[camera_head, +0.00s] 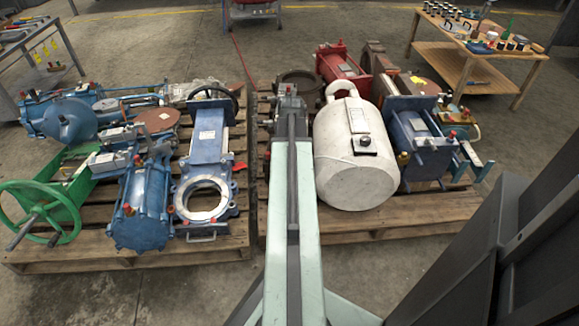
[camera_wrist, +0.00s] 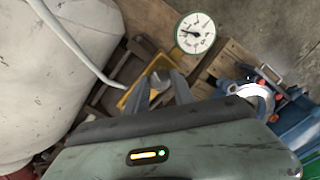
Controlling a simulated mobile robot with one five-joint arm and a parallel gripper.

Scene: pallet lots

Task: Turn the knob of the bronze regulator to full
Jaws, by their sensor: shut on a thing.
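In the wrist view, the bronze regulator shows as a yellowish body (camera_wrist: 158,64), partly hidden behind my fingers. A round white pressure gauge (camera_wrist: 195,33) with a dark needle sits beside it at the upper right. My gripper (camera_wrist: 161,87) is shut on a small pale grey knob (camera_wrist: 159,80) at the regulator. The fingers cover much of the knob, and its turn position cannot be read. In the head view, my arm hides the gripper, and I cannot pick out the regulator with certainty.
A large white tank (camera_head: 352,165) stands close to the right of my arm on the right pallet (camera_head: 420,215). A blue valve unit (camera_head: 420,140) is beyond it. The left pallet (camera_head: 130,258) holds blue valves and a green handwheel (camera_head: 40,212). A wooden table (camera_head: 478,65) stands behind.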

